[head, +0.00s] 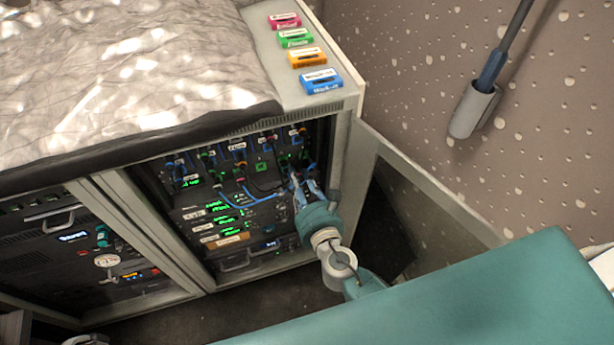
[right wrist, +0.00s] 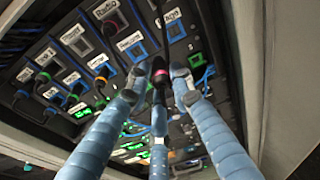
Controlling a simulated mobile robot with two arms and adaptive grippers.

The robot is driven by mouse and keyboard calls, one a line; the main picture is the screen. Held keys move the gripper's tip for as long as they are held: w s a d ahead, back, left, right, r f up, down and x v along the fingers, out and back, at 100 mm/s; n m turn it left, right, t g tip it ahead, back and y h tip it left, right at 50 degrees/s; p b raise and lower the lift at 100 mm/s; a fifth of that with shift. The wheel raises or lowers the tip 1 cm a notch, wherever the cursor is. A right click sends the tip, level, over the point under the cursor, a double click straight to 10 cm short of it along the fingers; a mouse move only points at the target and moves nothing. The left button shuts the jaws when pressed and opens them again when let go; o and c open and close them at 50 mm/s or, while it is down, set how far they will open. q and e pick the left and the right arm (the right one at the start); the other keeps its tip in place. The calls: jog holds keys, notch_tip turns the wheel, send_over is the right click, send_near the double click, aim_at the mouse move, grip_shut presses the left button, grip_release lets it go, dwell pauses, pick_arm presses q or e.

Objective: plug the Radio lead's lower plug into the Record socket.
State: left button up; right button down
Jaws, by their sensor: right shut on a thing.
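My right gripper (head: 302,183) reaches into the open rack at the right end of its patch panel (head: 262,166). In the right wrist view its blue fingers (right wrist: 160,88) are closed around a dark plug (right wrist: 159,72) with a pinkish ring. A dark lead runs up from this plug. The plug's tip is hidden, so I cannot tell whether it sits in a socket. Several sockets with blue-and-white labels (right wrist: 131,41) lie around it.
Other plugged leads, including a blue one (head: 240,203), loop across the panel. An open rack door (head: 430,190) stands right of my arm. A second rack (head: 70,255) is at left. Coloured labelled blocks (head: 321,80) lie on the cabinet top, beside a crumpled silvery cover (head: 120,70).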

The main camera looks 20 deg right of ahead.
jog(key=a, duration=0.4)
jog(key=shift+a, duration=0.2)
jog(key=shift+r, duration=0.1)
jog(key=shift+w, duration=0.6)
dwell(0.4)
jog(key=shift+w+a+b, duration=0.15)
jog(key=shift+w+b, duration=0.25)
jog(key=shift+w, duration=2.2)
jog(key=shift+w, duration=0.95)
jog(key=shift+w, duration=0.1)
dwell(0.6)
